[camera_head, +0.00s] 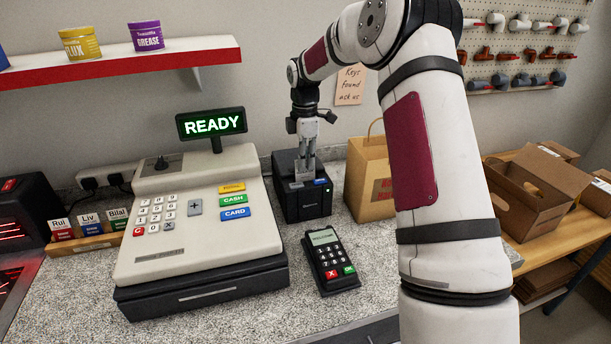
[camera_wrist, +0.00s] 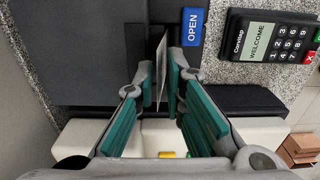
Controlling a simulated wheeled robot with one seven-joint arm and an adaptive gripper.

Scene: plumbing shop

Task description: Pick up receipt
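The receipt (camera_head: 304,172) is a small pale slip standing up from the top of the black receipt printer (camera_head: 305,205). My gripper (camera_head: 307,158) points down over the printer, with its fingertips at the receipt. In the wrist view the receipt (camera_wrist: 161,66) shows nearly edge-on, between the two teal-padded fingers of my gripper (camera_wrist: 160,88). The fingers are close together but apart, with a narrow gap visible beside the paper. The printer (camera_wrist: 95,50) fills the left of the wrist view, with a blue OPEN button (camera_wrist: 192,27) to the right of the receipt.
A cash register (camera_head: 200,225) with a READY display (camera_head: 212,123) stands left of the printer. A card terminal (camera_head: 330,260) lies in front of it, also in the wrist view (camera_wrist: 270,38). A paper bag (camera_head: 368,180) stands close on the right. A shelf (camera_head: 120,62) hangs above left.

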